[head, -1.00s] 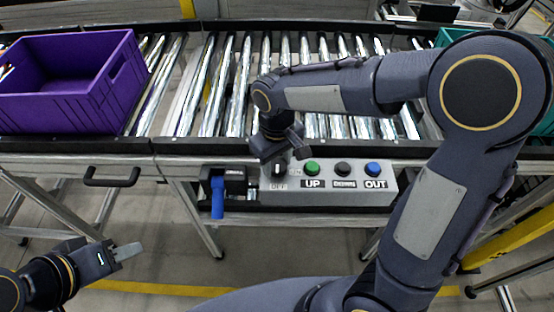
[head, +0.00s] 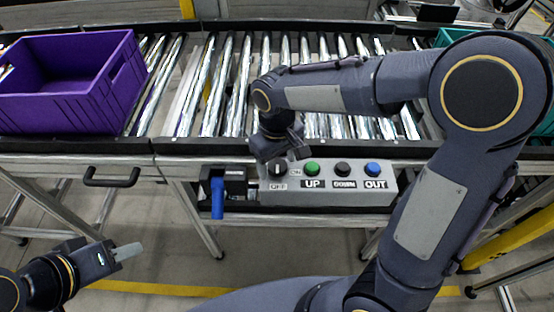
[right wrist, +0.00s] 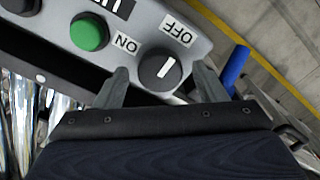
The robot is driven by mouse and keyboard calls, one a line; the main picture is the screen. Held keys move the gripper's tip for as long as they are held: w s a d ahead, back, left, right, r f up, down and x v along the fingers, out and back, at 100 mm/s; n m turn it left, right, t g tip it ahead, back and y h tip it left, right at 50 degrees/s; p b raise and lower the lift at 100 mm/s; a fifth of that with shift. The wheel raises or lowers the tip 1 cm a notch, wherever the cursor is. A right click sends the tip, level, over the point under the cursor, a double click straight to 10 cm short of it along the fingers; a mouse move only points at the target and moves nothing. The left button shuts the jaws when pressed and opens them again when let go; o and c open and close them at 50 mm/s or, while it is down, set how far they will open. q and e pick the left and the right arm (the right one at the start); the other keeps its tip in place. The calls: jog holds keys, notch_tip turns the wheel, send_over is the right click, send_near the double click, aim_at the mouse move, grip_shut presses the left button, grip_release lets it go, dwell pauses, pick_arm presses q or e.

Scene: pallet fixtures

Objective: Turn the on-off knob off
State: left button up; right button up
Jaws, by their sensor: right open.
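The on-off knob (head: 278,168) is a round black dial at the left end of the grey control box (head: 330,184). It has an OFF label below it and an ON label to its right. In the right wrist view, the knob (right wrist: 160,70) has a white line that slants toward the OFF label (right wrist: 177,33). My right gripper (head: 283,152) is just above and behind the knob. In the right wrist view, its two fingers (right wrist: 162,80) are apart, one on each side of the knob's near edge. My left gripper (head: 126,251) is low at the left, far from the box.
Green, black and blue buttons (head: 373,169) sit to the right of the knob. A black device with a blue handle (head: 217,197) stands just left of the box. Behind is a roller conveyor (head: 225,85) with a purple crate (head: 75,105) at the left.

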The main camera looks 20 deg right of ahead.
aim_at(277, 164)
notch_tip(277, 164, up, 8)
jog(key=shift+f, duration=0.15)
pick_arm(q)
jog(key=shift+r, duration=0.15)
dwell(0.4)
pick_arm(e)
jog(key=shift+s+d, duration=0.15)
jog(key=shift+d, duration=0.05)
jog(key=s+d+m+t+y, duration=0.2)
jog(key=s+d+m, duration=0.1)
jog(key=s, duration=0.5)
jog(key=s+d+f+m+t+y, duration=0.1)
jog(key=s+d+m+t, duration=0.2)
jog(key=s+d, duration=0.2)
jog(key=s, duration=0.3)
jog(key=shift+s+d+f+t+y, duration=0.2)
jog(key=shift+d+t+y, duration=0.1)
jog(key=shift+y, duration=0.1)
pick_arm(q)
jog(key=shift+c, duration=0.2)
